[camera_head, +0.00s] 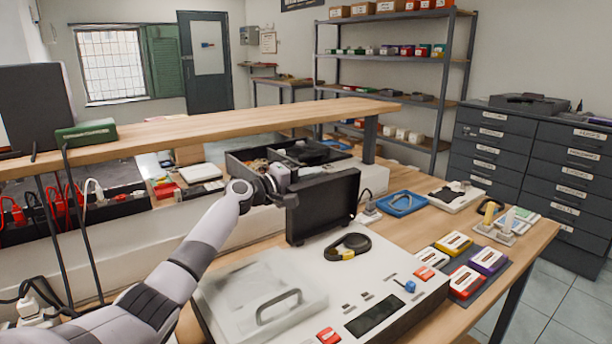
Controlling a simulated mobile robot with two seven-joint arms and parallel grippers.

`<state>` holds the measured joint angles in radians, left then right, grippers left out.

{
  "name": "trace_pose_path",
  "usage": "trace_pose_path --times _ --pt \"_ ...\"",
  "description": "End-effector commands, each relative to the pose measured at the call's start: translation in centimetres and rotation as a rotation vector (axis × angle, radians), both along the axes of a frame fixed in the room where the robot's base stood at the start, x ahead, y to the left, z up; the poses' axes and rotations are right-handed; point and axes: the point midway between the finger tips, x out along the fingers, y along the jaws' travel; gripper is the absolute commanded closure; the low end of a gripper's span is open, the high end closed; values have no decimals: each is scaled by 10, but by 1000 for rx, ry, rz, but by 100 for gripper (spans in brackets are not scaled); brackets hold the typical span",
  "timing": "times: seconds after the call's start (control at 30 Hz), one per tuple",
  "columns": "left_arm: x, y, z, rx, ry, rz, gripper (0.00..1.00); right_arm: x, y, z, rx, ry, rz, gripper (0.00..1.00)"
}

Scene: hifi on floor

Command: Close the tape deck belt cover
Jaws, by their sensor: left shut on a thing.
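The tape deck (290,320) is a pale flat box on the workbench. Its belt cover (325,208) looks like the black shallow panel standing upright at the deck's back edge, open. A black belt loop (349,247) with a yellow tag lies on the deck in front of it. My left gripper (284,192) is at the cover's upper left edge and is shut on it; its fingertips are partly hidden. My right gripper is not in view.
A clear lid with a handle (278,306) lies on the deck's left part. Several coloured cassettes (466,281) lie on a dark mat at the right. A blue tray (402,203) is behind them. A wooden shelf (200,128) runs above the bench's back.

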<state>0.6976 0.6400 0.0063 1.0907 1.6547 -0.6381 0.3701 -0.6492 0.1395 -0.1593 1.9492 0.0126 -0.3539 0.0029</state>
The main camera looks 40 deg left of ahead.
Motion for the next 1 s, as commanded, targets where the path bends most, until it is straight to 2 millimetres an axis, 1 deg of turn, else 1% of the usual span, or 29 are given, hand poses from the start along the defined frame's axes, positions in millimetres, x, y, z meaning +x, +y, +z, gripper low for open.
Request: trace_pose_path --times 0.03,0.2,0.5,0.7,1.0 --pt "-2 -7 -3 38 -4 -5 100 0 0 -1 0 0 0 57" --pt "-7 -24 0 159 -39 -4 100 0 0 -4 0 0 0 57" --pt "-13 -46 2 317 -84 -4 100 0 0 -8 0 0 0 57" --pt "-15 -52 2 365 -98 -2 100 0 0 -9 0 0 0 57" --pt "-16 -54 3 377 -101 -2 100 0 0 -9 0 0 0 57"
